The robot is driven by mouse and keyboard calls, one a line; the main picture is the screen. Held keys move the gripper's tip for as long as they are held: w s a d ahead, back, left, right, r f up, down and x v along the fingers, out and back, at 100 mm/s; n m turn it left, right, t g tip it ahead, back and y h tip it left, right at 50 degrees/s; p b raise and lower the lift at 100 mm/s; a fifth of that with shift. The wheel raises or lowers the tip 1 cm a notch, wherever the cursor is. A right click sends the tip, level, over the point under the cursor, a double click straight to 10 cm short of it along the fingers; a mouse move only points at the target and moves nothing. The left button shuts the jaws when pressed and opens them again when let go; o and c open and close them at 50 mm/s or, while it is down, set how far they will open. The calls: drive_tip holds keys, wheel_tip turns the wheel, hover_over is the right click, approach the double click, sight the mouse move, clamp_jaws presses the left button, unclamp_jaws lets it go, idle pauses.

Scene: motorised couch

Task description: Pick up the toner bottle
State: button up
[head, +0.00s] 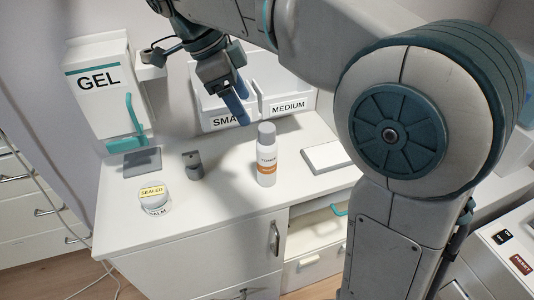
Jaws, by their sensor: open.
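The toner bottle (266,165) is white with an orange band and a grey cap. It stands upright on the white counter, right of centre. My gripper (240,108) is open and empty, above and behind the bottle and slightly to its left in the head view. Its blue fingers point down in front of the bins, apart from the bottle. One finger partly covers the other, so the gap between them is hard to see.
A sealed balm jar (155,198) stands at the counter's front left. A small grey holder (193,165) stands left of the bottle, and a white flat box (327,157) lies right. Bins labelled SMALL and MEDIUM (289,105) and a GEL dispenser (103,95) stand behind.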

sight(266, 146)
drive_tip(key=b+x, duration=0.1)
drive_tip(key=x, duration=1.1)
drive_tip(key=shift+s+f, duration=0.15)
drive_tip(key=shift+f, duration=0.25)
drive_tip(key=c, duration=1.2)
